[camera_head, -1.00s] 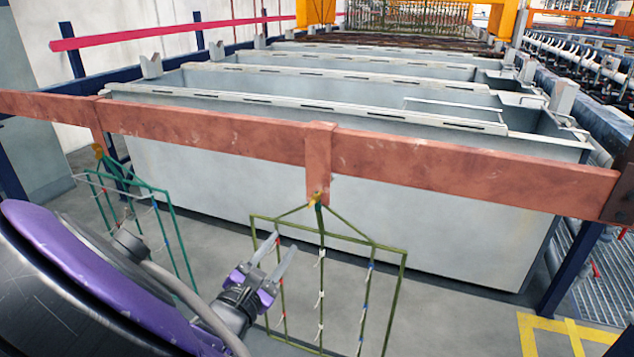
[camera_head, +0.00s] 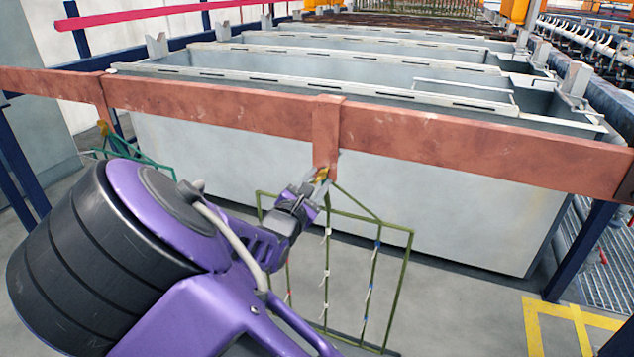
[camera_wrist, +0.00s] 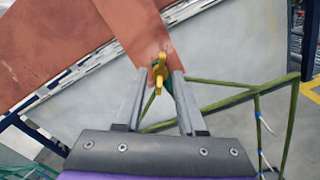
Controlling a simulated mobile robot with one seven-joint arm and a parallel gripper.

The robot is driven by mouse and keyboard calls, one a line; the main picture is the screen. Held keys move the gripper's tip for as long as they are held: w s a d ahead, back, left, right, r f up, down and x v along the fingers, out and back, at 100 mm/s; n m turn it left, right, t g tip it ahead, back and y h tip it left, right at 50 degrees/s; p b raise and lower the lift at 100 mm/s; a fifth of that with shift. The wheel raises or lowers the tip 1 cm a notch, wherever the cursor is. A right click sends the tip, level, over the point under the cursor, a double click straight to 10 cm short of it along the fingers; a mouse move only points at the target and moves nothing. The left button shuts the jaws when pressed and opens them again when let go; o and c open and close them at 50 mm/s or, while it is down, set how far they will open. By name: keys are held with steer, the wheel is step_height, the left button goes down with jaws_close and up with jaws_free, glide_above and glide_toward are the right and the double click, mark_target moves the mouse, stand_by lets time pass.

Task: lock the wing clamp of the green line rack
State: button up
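The olive-green rack (camera_head: 403,270) hangs from the middle tab of the copper bar (camera_head: 230,108). Its yellow wing clamp (camera_wrist: 160,68) is at the tab's lower end and shows small in the head view (camera_head: 323,173). My gripper (camera_head: 318,178) is at this clamp. In the wrist view its two fingers (camera_wrist: 158,76) stand apart, one on each side of the yellow wing, with a narrow gap visible. Whether either finger touches it I cannot tell. A teal-green rack (camera_head: 140,157) hangs at the left, mostly hidden behind my arm, with a yellow clamp (camera_head: 103,127) at its top.
A pale grey tank (camera_head: 430,215) stands close behind the copper bar. Dark blue posts (camera_head: 577,258) flank the area. A yellow marking (camera_head: 560,312) lies on the floor at right. The floor right of the olive rack is clear.

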jaws_close()
steer(key=shift+r+p, duration=0.15)
steer(key=shift+p, duration=0.3)
steer(key=n+p, duration=0.6)
steer(key=p, duration=0.1)
steer(key=shift+p, duration=0.4)
steer(key=shift+n, duration=0.3)
steer(key=shift+f, duration=0.2)
jaws_free()
